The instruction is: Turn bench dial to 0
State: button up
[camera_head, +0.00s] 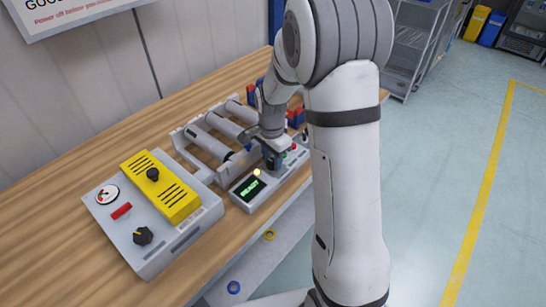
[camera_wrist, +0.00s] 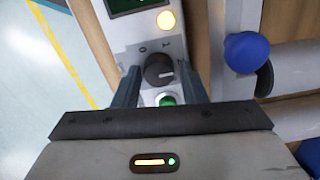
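The bench dial (camera_wrist: 159,70) is a dark round knob on a pale control box, with a light pointer mark facing right in the wrist view. My gripper (camera_wrist: 159,72) is open, with one finger on each side of the dial and a small gap showing on both sides. In the head view my gripper (camera_head: 274,163) is down over the control box (camera_head: 264,203) and hides the dial. The box has a green-lettered display (camera_head: 250,190) and a lit yellow lamp (camera_head: 257,172).
A green button (camera_wrist: 167,100) sits between my fingers, close to the dial. Behind the box is a rack of grey rollers (camera_head: 213,142); a blue knob (camera_wrist: 247,52) is near my right finger. A grey panel with a yellow block (camera_head: 160,187) stands left on the wooden bench (camera_head: 50,230).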

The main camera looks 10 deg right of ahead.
jog(key=shift+d, duration=0.1)
jog(key=c, duration=0.6)
jog(key=shift+c, duration=0.2)
jog(key=shift+n+b, duration=0.35)
jog(key=shift+n, duration=0.25)
jog(key=n+b, duration=0.1)
jog(key=n, duration=0.3)
jog(key=n+b, duration=0.1)
jog(key=n, duration=0.4)
jog(key=shift+n+b, duration=0.4)
jog(key=n+b, duration=0.1)
jog(key=n, duration=0.5)
jog(key=shift+r, duration=0.1)
jog(key=n+b, duration=0.1)
jog(key=n, duration=0.5)
jog(key=shift+w+n, duration=0.1)
jog(key=shift+n, duration=0.3)
